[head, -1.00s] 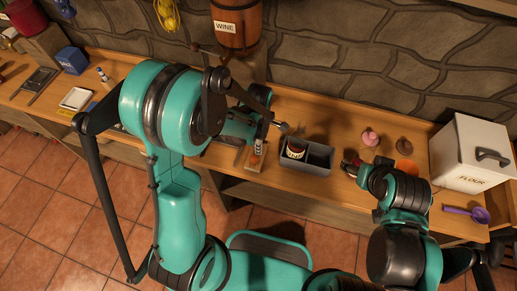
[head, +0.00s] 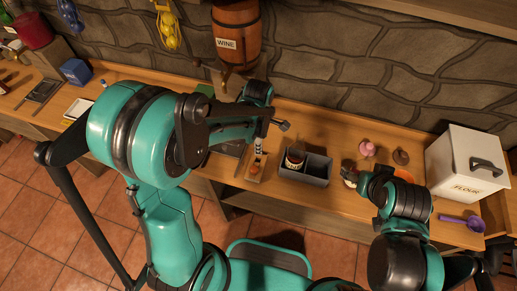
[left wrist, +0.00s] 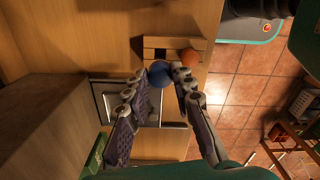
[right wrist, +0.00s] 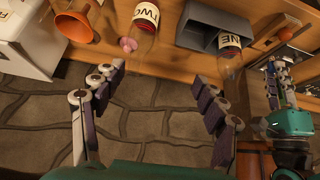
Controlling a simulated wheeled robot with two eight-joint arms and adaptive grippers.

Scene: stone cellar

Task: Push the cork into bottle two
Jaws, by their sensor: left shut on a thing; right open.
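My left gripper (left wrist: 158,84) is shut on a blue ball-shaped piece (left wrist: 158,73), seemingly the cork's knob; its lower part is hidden. In the head view the left gripper (head: 259,146) is just above a small wooden rack (left wrist: 150,49) with an orange ball (left wrist: 190,57) on it. Bottle two (right wrist: 147,12), clear with a "TWO" label, stands on the bench; I see no cork in the visible part of its neck. My right gripper (right wrist: 158,80) is open and empty, its spread fingertips short of the bottle and not touching it.
A grey divided crate (head: 305,176) holds another bottle (right wrist: 231,46), its label partly reading "NE". An orange funnel (right wrist: 75,24), pink and brown small objects and a white flour bin (head: 468,165) stand to the right. A wine barrel (head: 238,25) is behind the rack.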

